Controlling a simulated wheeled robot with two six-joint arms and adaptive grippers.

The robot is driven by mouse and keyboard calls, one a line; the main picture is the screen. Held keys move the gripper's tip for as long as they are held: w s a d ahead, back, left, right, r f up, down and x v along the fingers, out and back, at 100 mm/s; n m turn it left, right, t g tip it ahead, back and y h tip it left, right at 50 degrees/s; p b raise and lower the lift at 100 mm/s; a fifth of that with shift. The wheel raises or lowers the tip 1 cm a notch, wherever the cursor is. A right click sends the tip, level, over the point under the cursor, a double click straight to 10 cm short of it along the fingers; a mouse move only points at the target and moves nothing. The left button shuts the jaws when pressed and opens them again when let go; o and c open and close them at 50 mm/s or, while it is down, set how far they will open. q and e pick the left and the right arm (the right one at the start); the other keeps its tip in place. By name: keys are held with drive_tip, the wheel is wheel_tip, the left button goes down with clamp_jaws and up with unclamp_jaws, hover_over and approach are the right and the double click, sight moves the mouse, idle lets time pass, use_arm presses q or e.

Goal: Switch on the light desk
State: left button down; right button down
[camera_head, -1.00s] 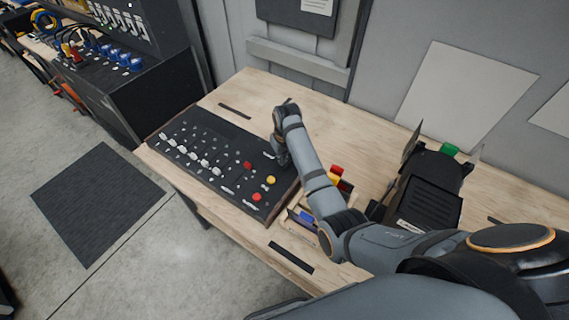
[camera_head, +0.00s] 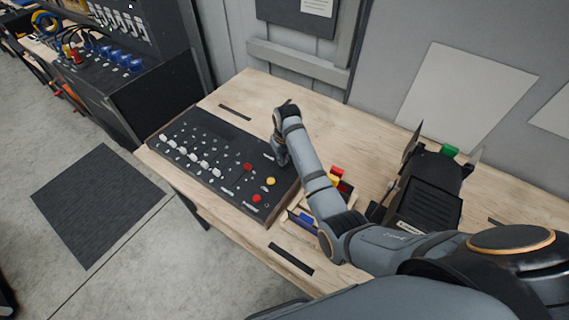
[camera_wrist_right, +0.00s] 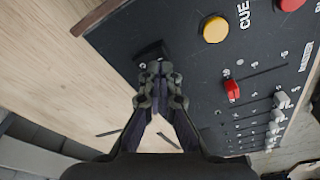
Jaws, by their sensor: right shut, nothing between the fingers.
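The light desk (camera_head: 212,146) is a black sloped panel with wooden end cheeks on the wooden table. It carries white faders, red knobs and a yellow button (camera_head: 271,181); the yellow button also shows in the right wrist view (camera_wrist_right: 215,29). My right gripper (camera_head: 281,160) is over the desk's right back part. In the right wrist view its shut, empty fingertips (camera_wrist_right: 160,72) are at a small dark switch (camera_wrist_right: 152,52) near the desk's edge. The fingers partly hide the switch; I cannot tell whether they touch it or how it is set. My left gripper is not in view.
A small tray with coloured items (camera_head: 305,219) stands right of the desk. A black stage lamp (camera_head: 428,190) with flaps is farther right. A wall (camera_head: 390,60) rises behind the table. A rack with blue connectors (camera_head: 118,55) stands at the left.

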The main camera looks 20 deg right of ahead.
sight(282, 167)
drive_tip(key=shift+f+b, duration=0.35)
drive_tip(key=shift+f, duration=0.6)
idle(0.6)
drive_tip(key=shift+r, duration=0.1)
wheel_tip(282, 167, up, 3)
drive_tip(key=p, duration=0.3)
drive_tip(key=shift+f, duration=0.2)
wheel_tip(282, 167, up, 2)
drive_tip(key=shift+r+p, duration=0.1)
drive_tip(key=shift+p, duration=0.35)
drive_tip(key=shift+r, duration=1)
